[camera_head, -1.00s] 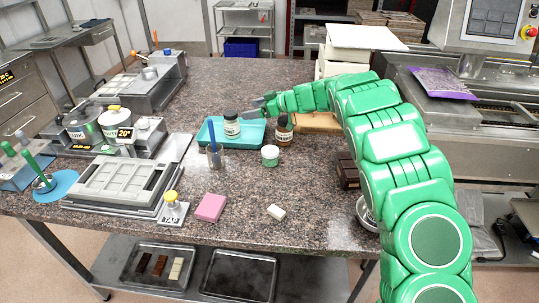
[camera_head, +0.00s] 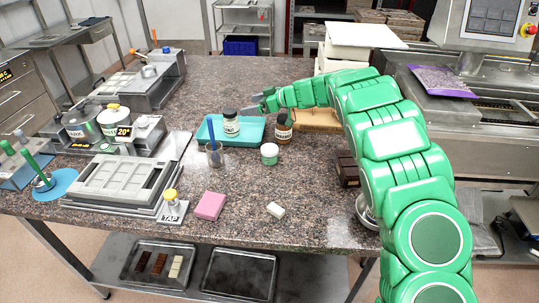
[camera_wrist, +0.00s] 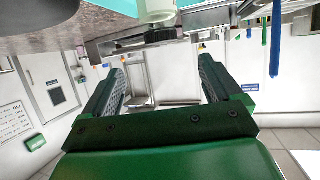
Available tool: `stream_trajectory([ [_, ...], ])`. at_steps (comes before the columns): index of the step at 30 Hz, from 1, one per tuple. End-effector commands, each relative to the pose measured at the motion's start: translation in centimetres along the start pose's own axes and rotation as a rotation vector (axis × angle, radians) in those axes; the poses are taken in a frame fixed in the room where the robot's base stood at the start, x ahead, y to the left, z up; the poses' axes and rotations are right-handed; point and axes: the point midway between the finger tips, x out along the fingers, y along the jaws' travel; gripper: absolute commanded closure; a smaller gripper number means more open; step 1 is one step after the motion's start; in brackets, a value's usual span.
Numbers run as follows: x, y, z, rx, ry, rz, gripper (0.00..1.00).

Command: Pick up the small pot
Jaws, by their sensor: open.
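A small white pot with green contents or label (camera_head: 269,154) stands upright on the speckled counter, in front of the teal tray. A white jar with a dark cap (camera_head: 231,123) stands on the teal tray (camera_head: 210,134). A brown labelled bottle (camera_head: 283,128) stands at its right. My gripper (camera_head: 258,107) is behind the tray, above and right of the white jar. The wrist view is upside down. There the open, empty fingers (camera_wrist: 165,80) are apart, and a white jar with a dark cap (camera_wrist: 157,14) shows beyond them at the top. The small pot is not clearly seen there.
A beaker with a blue stick (camera_head: 214,156) stands left of the pot. Dark brown bars (camera_head: 347,169) lie right, near my arm. Counter between pot and white block is clear.

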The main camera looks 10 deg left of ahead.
Motion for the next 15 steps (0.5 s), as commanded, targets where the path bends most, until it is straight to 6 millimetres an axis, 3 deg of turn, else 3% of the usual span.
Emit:
stream_trajectory([
  [8,-1.7,0.0,-4.1,-0.003,0.000,0.000,0.08],
  [15,-1.1,-1.4,-3.9,-0.094,0.002,-0.019,0.08],
])
